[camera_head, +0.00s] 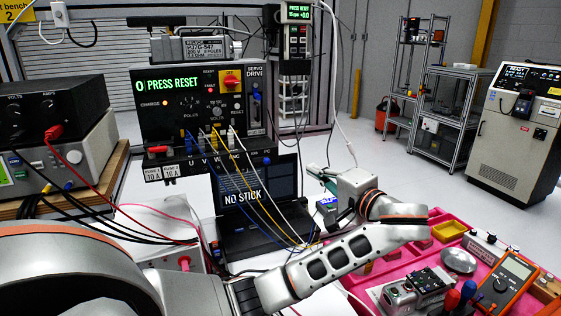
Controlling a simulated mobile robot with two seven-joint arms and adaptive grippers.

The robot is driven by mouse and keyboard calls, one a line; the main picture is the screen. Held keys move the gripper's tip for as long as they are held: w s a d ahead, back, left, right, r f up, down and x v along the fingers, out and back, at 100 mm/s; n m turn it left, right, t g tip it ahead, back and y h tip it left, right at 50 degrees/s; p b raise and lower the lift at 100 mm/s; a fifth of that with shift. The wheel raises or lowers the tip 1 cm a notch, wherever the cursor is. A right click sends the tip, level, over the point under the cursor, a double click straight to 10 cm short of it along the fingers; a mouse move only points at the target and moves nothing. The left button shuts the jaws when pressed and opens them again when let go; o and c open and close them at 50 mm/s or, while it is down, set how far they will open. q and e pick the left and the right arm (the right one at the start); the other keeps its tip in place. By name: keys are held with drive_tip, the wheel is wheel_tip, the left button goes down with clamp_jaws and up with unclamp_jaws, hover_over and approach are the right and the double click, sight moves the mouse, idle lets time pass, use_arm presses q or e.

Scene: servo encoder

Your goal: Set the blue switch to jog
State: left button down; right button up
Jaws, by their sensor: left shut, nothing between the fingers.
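The servo drive panel (190,105) stands upright behind the bench, with a green "PRESS RESET" display, a red and yellow knob and cables plugged in below. A small blue switch-like part (257,97) shows on the narrow column at its right side. Its setting and any jog label are too small to read. My left gripper (317,173) is in front of and below the panel, right of the laptop, pointing away to the upper left. My right gripper is out of view.
A hanging pendant (296,40) is at upper centre. A pink tray (447,213) with a meter (505,280) and parts lies at right. Power supplies (60,150) stand at left.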

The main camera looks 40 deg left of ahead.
sight(266, 160)
use_arm(q)
drive_tip(key=shift+a, duration=0.1)
drive_tip(key=a, duration=0.7)
drive_tip(key=a+f, duration=0.1)
drive_tip(key=a, duration=0.3)
drive_tip(key=shift+w, duration=0.25)
drive_tip(key=shift+s+a, duration=0.25)
drive_tip(key=shift+s, duration=0.15)
